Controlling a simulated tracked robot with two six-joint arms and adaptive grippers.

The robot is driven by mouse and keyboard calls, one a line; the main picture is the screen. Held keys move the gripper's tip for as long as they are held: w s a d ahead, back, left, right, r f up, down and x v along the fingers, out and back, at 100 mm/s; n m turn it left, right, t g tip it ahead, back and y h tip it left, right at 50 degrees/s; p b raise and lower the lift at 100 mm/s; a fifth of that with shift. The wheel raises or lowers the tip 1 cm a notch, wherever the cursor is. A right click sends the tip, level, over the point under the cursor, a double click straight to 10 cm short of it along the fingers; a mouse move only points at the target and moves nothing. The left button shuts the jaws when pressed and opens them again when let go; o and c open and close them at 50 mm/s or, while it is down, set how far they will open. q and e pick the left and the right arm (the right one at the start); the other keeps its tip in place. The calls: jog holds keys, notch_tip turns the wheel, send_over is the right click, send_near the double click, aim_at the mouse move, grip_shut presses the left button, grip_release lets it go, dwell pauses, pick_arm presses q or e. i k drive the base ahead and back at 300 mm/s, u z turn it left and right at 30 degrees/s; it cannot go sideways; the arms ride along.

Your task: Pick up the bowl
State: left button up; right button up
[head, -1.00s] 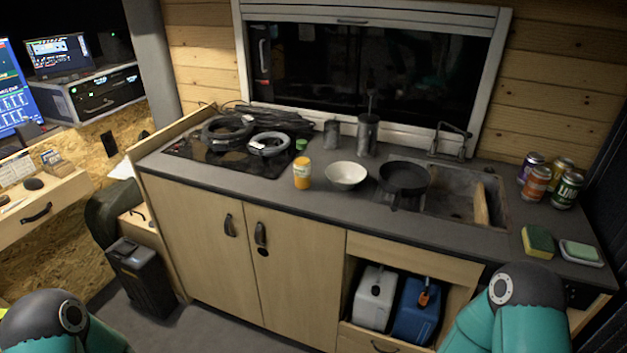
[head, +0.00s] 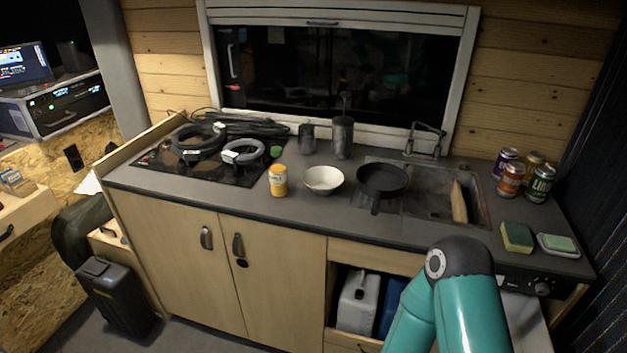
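The white bowl (head: 323,180) stands upright on the dark countertop (head: 240,196), between a yellow-orange jar and a black pan. It looks empty. In the head view a teal and black link of my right arm rises at the lower right, in front of the cabinet and well short of the bowl. Neither of my grippers shows in the head view, so I cannot see their fingers.
The yellow-orange jar (head: 278,181) is close left of the bowl, and the black pan (head: 381,180) close right, by the sink (head: 430,203). Metal canisters (head: 343,138) stand behind. Cans (head: 510,179), a sponge (head: 517,237) and a soap dish (head: 558,245) are at right. Counter before the bowl is clear.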

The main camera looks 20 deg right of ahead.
aim_at(323, 180)
jog(key=i, duration=0.9)
